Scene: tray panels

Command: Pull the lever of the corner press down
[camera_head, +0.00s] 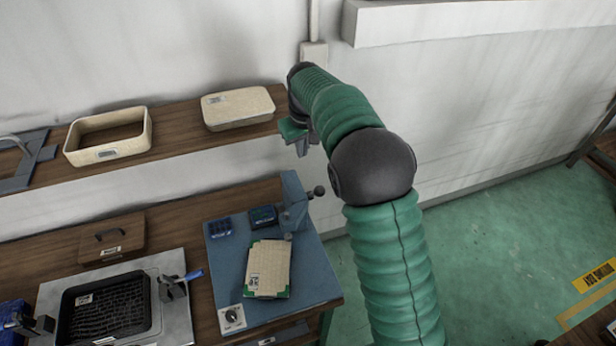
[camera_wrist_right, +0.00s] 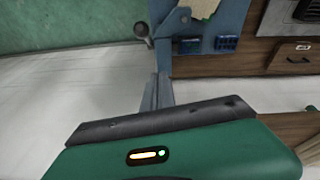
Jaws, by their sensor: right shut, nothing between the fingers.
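The corner press (camera_head: 293,201) is a blue upright on a blue base plate (camera_head: 316,274). Its lever ends in a dark ball knob (camera_head: 319,191) and sticks out to the right of the upright, near its top. In the right wrist view the knob (camera_wrist_right: 141,30) shows just left of the blue upright (camera_wrist_right: 165,47). A beige panel with green corners (camera_head: 268,268) lies on the base plate. My right gripper (camera_head: 302,149) is shut and empty, above the press and apart from the lever; its fingertips also show in the wrist view (camera_wrist_right: 157,88). My left gripper is out of view.
A shelf on the wall holds an open beige tray (camera_head: 147,137) and a closed beige box (camera_head: 238,107). Left of the press stand a brown lidded box (camera_head: 111,237) and a metal fixture (camera_head: 180,262) with clamps around a black tray.

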